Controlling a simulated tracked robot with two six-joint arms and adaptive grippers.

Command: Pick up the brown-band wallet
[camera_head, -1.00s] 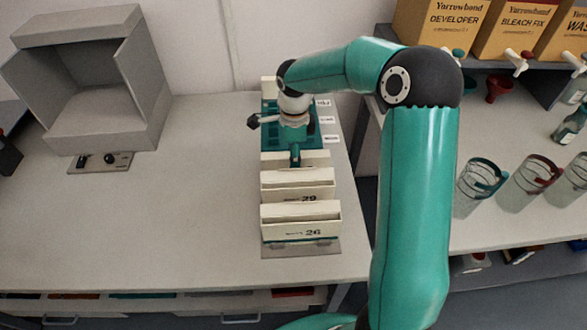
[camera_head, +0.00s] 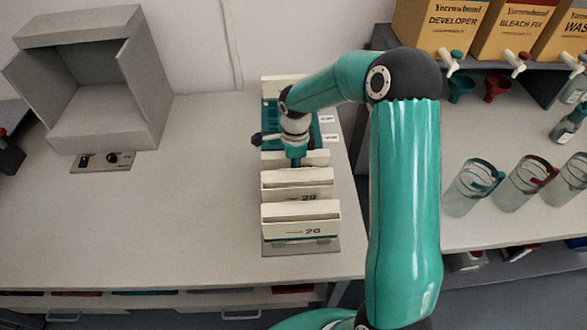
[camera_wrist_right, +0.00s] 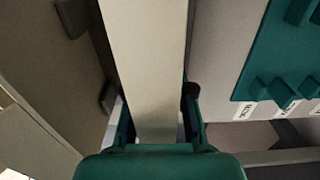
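Cream wallets stand in a row on the bench in the head view: a front one marked 26 (camera_head: 300,222), one marked 29 behind it (camera_head: 297,188), and a third further back (camera_head: 316,158). My right gripper (camera_head: 295,162) is low at this third wallet, its fingers mostly hidden. In the right wrist view, a cream slab, apparently that wallet (camera_wrist_right: 148,60), stands between the fingers of my right gripper (camera_wrist_right: 155,112). Narrow gaps show beside it, so the gripper looks open around it. I cannot make out a brown band on any wallet. My left gripper is out of view.
A teal rack (camera_head: 270,112) with white labels lies behind the wallets. A grey open-fronted box (camera_head: 95,105) stands at the back left. Beakers (camera_head: 470,190) and yellow chemical boxes (camera_head: 446,25) are on the right. The bench left of the wallets is clear.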

